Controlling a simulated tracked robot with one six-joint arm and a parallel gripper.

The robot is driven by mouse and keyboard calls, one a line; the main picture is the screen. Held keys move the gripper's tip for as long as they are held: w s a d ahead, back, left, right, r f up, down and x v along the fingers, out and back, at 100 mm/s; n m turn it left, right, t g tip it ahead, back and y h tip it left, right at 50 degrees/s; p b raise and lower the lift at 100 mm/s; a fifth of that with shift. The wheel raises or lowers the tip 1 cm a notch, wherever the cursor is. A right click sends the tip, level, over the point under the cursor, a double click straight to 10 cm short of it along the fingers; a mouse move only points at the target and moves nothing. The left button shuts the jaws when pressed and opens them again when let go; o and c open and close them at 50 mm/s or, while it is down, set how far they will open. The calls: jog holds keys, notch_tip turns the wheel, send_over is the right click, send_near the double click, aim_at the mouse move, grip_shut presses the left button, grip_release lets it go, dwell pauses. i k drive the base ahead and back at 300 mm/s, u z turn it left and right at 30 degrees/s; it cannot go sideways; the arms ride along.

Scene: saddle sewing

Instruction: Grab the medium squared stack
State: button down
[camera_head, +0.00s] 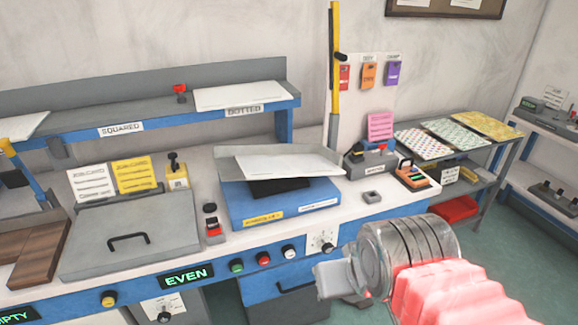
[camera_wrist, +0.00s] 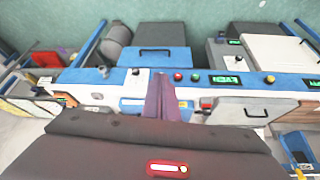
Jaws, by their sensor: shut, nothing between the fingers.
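The "SQUARED" label (camera_head: 122,129) is on the front of the raised shelf, and the shelf top just above it is bare. A white paper stack (camera_head: 22,127) is cut off at the left edge. Another white stack (camera_head: 240,95) lies on the shelf above the "DOTTED" label (camera_head: 244,110). White paper (camera_head: 290,167) also lies on the grey tray of the blue machine. I cannot tell which is the medium squared stack. My gripper (camera_head: 328,279) is shut and empty in front of the bench; its fingers (camera_wrist: 163,97) show dark in the wrist view.
A grey lidded box (camera_head: 130,235) with a handle and brown wooden boards (camera_head: 35,250) stand at the bench's left. A yellow upright lever (camera_head: 335,70) rises behind the machine. A rack (camera_head: 462,165) with patterned sheets stands at right. Green floor is clear at lower right.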

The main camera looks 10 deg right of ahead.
aim_at(252, 167)
jog(key=z, duration=0.05)
jog(key=k, duration=0.65)
jog(key=u, duration=0.1)
jog(key=i, duration=0.65)
jog(key=u, duration=0.6)
jog(key=i, duration=0.8)
jog(key=u, duration=0.25)
